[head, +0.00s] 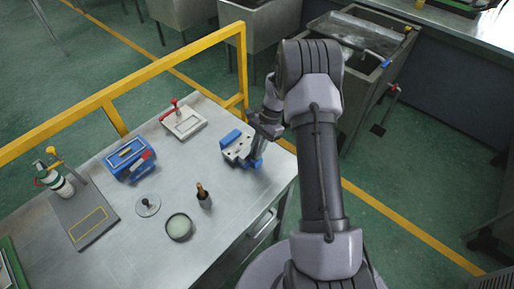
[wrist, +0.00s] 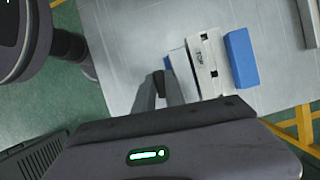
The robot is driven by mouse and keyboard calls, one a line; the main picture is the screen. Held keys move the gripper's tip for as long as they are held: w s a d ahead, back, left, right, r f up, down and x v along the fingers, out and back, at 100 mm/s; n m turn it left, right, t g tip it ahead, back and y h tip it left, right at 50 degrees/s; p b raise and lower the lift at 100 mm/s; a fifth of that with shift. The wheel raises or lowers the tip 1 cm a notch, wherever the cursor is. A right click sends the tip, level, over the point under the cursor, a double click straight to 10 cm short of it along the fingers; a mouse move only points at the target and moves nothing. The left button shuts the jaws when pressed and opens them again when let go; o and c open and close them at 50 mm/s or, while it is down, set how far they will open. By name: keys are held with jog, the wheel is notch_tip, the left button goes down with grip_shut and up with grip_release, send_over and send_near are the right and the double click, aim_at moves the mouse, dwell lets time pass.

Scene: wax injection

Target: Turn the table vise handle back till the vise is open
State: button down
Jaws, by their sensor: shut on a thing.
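The table vise (head: 230,138) is blue and sits at the right end of the metal table, with a pale block (head: 237,150) between its blue jaws. In the wrist view a blue vise jaw (wrist: 240,58) stands on the right of the pale block (wrist: 207,66), which bears small dark marks. My gripper (head: 259,150) is at the near right side of the vise, its dark finger (wrist: 159,82) pointing at it. It is shut on the vise handle, which is mostly hidden behind the gripper. I cannot tell how wide the jaws stand apart.
On the table are a red-handled clamp on a white base (head: 184,121), a blue box (head: 130,158), a round dish (head: 179,227), a dark brush-like tool (head: 203,196) and a grey stand (head: 83,217). A yellow rail (head: 120,92) runs behind. The near table top is mostly bare.

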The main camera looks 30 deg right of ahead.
jog(key=shift+n, duration=0.6)
jog(key=c, duration=1.4)
grip_release()
